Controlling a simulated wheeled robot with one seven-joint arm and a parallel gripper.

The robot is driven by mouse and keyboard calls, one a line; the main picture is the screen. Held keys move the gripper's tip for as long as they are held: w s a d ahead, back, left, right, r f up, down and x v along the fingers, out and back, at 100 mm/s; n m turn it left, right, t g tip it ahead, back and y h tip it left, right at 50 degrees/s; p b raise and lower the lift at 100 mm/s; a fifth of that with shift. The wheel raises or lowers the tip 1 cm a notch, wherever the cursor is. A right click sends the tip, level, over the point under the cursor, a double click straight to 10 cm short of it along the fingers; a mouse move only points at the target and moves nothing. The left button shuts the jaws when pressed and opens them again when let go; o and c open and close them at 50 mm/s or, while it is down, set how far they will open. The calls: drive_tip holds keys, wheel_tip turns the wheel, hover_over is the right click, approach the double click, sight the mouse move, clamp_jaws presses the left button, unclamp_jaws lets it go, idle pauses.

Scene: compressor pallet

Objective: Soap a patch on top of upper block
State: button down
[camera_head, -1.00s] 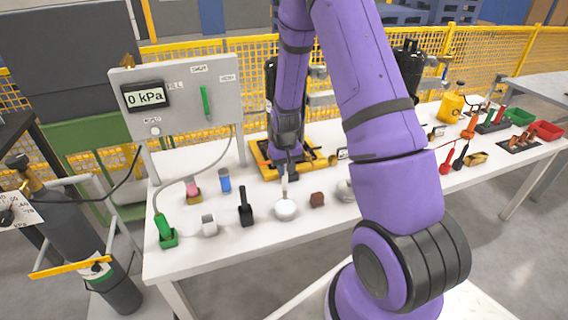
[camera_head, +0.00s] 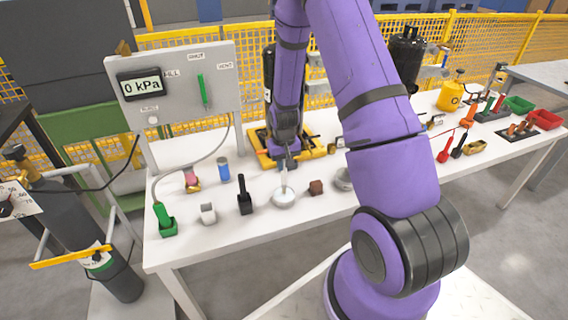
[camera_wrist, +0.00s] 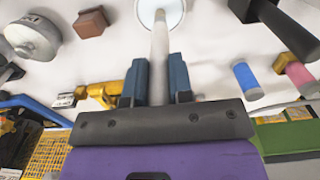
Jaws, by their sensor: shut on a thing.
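My gripper (camera_head: 285,163) is shut on a slim white-handled tool (camera_head: 284,181), held upright. The tool's lower end meets a round white dish (camera_head: 284,201) on the table; I cannot tell whether it touches the bottom. In the wrist view, the white handle (camera_wrist: 159,55) runs between the two blue-grey fingers of my gripper (camera_wrist: 157,78) toward the dish (camera_wrist: 161,12) at the top edge. I cannot make out the upper block.
A black-handled tool (camera_head: 244,197), a white cup (camera_head: 208,213), a green holder (camera_head: 167,226) and a blue cylinder (camera_head: 224,171) stand left of the dish. A brown block (camera_head: 316,188) and a grey round piece (camera_head: 343,179) are to its right. The gauge panel (camera_head: 176,88) rises behind.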

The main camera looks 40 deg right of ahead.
drive_tip(key=shift+f, duration=0.55)
idle(1.6)
drive_tip(key=shift+r, duration=3.5)
